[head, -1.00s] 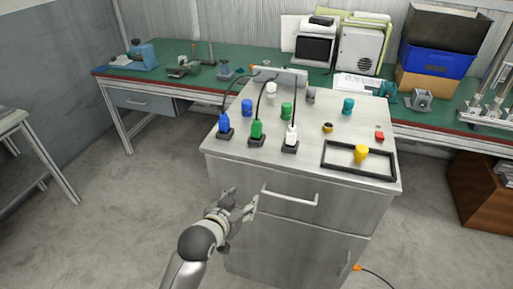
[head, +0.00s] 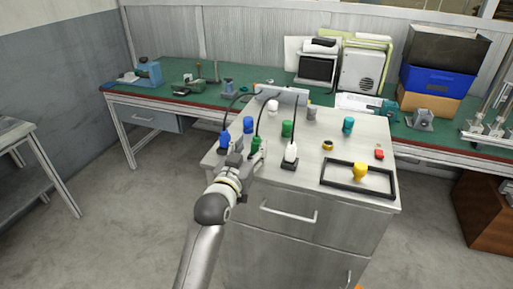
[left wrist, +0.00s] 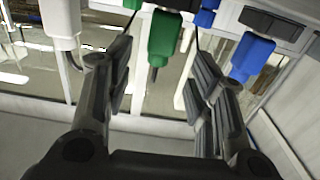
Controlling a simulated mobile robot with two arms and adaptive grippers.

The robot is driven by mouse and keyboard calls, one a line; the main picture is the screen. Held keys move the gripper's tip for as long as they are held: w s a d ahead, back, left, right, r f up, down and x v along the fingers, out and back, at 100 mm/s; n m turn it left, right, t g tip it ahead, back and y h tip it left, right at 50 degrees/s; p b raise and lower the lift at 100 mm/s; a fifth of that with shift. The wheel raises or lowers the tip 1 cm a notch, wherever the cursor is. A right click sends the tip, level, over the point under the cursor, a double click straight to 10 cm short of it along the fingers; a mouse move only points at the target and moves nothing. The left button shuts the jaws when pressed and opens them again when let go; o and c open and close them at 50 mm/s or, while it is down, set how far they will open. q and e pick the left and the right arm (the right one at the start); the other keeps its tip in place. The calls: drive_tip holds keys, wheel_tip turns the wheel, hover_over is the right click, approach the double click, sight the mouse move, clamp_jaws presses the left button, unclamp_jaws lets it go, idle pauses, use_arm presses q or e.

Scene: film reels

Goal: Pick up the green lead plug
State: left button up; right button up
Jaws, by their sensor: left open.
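The green lead plug (head: 256,146) stands near the front edge of the cabinet top, between the blue lead plug (head: 224,140) and the white lead plug (head: 290,153). A dark cord rises from it. My left gripper (head: 247,158) is open, just in front of the green plug and partly covering it. In the left wrist view, the green plug (left wrist: 164,34) shows between and beyond the open fingers (left wrist: 162,62), which do not appear closed on it. The white plug (left wrist: 60,22) is left and the blue plug (left wrist: 251,56) right there. My right gripper is not in view.
On the cabinet top (head: 310,180) stand several coloured cylinders, among them a green one (head: 287,128) and a blue one (head: 248,124). A black frame (head: 342,189) with a yellow knob (head: 360,171) lies at the right. A green-topped bench (head: 270,86) runs behind.

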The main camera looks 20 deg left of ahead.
sight(255, 143)
use_arm(q)
drive_tip(key=shift+w+d+f, duration=0.1)
drive_tip(key=shift+w+f, duration=0.1)
drive_tip(key=shift+w, duration=1.05)
drive_tip(key=shift+w+d+f, duration=0.1)
drive_tip(key=shift+w+f, duration=0.05)
drive_tip(key=shift+w, duration=1.05)
clamp_jaws()
